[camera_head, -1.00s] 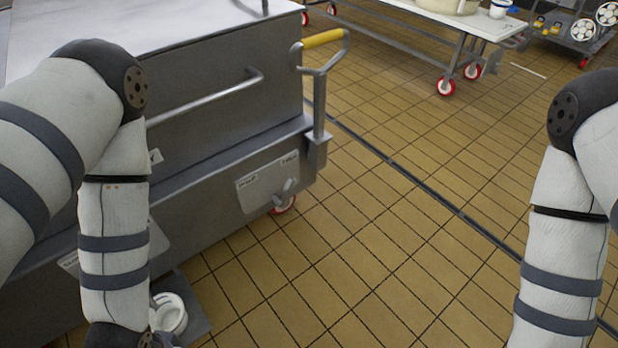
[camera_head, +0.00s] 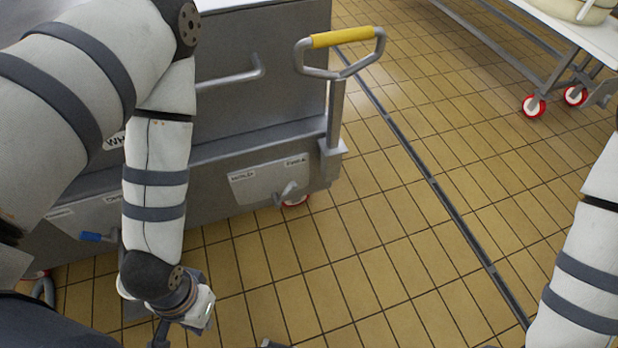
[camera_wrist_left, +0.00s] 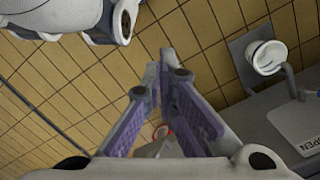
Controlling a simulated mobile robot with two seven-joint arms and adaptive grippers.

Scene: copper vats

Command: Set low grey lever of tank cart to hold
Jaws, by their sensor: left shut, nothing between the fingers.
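The tank cart (camera_head: 262,62) is a grey metal box on wheels at the left of the head view. A short grey lever (camera_head: 287,191) sits low on its side, near the right corner, at a pale label plate (camera_head: 255,181) whose words are too small to read surely. The lever slants down to the left. My left gripper's fingertips meet in the left wrist view (camera_wrist_left: 158,66), shut and empty. In the head view, its wrist is below and left of the lever, clear of it; the fingers hardly show. My right gripper is out of the head view.
A blue-handled lever (camera_head: 95,237) is farther left on the cart. A plate marked OPEN (camera_wrist_left: 302,126) shows in the left wrist view. A yellow-gripped cart handle (camera_head: 342,38) rises above the lever. A wheeled table (camera_head: 560,30) stands back right. Tiled floor between is clear.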

